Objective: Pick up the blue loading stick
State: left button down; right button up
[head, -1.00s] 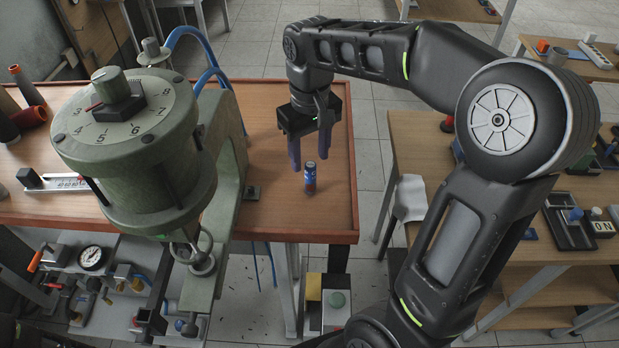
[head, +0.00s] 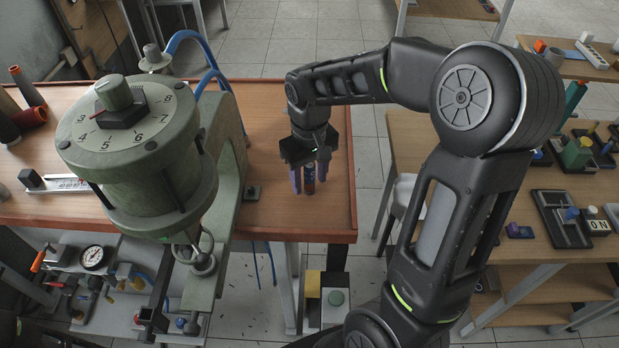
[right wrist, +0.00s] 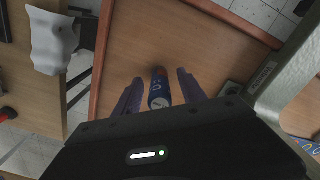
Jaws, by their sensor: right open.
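In the right wrist view the right gripper (right wrist: 158,92) is open, with a gap between the stick and the fingers. My left gripper is not in view.
A green-grey press with a numbered dial (head: 138,115) stands left of the stick. The table has a raised rim (head: 352,205). A second table (head: 440,150) with several small parts is to the right.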

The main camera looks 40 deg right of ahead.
jog(key=shift+f, duration=0.25)
jog(key=shift+c, duration=0.2)
grip_shut()
dwell(0.6)
